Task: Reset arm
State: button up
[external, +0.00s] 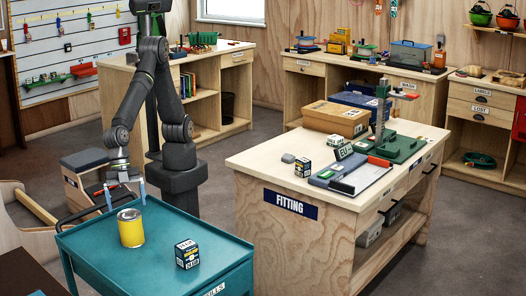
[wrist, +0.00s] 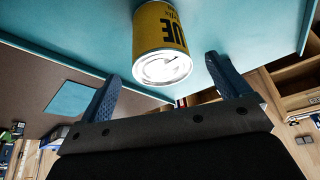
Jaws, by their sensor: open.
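My arm reaches down over the teal cart (external: 85,250) in the external view. My gripper (external: 124,201) is open, its two blue fingers spread and pointing down, just above and behind a yellow can with a silver top (external: 131,228). The can stands upright on the cart top. In the wrist view my gripper (wrist: 165,72) shows both fingers apart with nothing held. The yellow can (wrist: 160,30) appears between and beyond them, its metal lid facing the camera and dark lettering on its side.
A small dark printed box (external: 187,254) stands on the cart right of the can. The wooden FITTING bench (external: 285,255) with boxes and a green device (external: 400,148) is to the right. The cart has a raised rim and a dark handle (external: 95,207). Its front area is clear.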

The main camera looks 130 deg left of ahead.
aim_at(129, 213)
jog(key=x, duration=0.8)
jog(key=shift+w+r, duration=0.1)
jog(key=shift+r, duration=1.45)
